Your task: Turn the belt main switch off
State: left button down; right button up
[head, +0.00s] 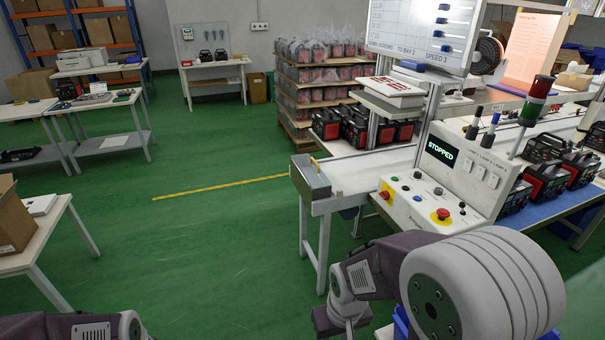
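The control box (431,190) stands at the end of the conveyor, right of centre in the head view. On its sloped front, a yellow plate with a red rotary knob (386,194) sits at the left edge; it looks like the belt main switch. I cannot read its position. A red mushroom button on yellow (443,214) is lower on the same panel. The box's display (440,152) reads STOPPED. My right arm crosses below the box, apart from the knob; no fingertips show. Only a bit of my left arm shows at the bottom left, without its gripper.
The conveyor (370,167) runs behind the box, with a grey end block (311,177). A signal tower (534,101) rises at the box's right. Power units (548,182) stand on the blue-topped bench. Green floor left of the conveyor is open, with a yellow line (220,187).

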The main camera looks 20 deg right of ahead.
aim_at(384, 195)
jog(key=i+j, duration=0.1)
jog(key=i, duration=0.4)
jog(key=i+z, duration=0.1)
jog(key=i, duration=0.35)
jog(key=i+j, duration=0.2)
jog(key=i, duration=0.3)
jog(key=i+z, duration=0.25)
jog(key=z, duration=0.2)
jog(key=i+j+z, duration=0.2)
jog(key=z, duration=0.25)
jog(key=i+j+z, duration=0.2)
jog(key=z, duration=0.25)
jog(key=i+j+z, duration=0.15)
jog(key=j+z, duration=0.3)
jog(key=i+j+z, duration=0.1)
jog(key=z, duration=0.35)
jog(key=j+z, duration=0.3)
jog(key=j, duration=0.25)
jog(key=j+z, duration=0.3)
jog(key=j, duration=0.2)
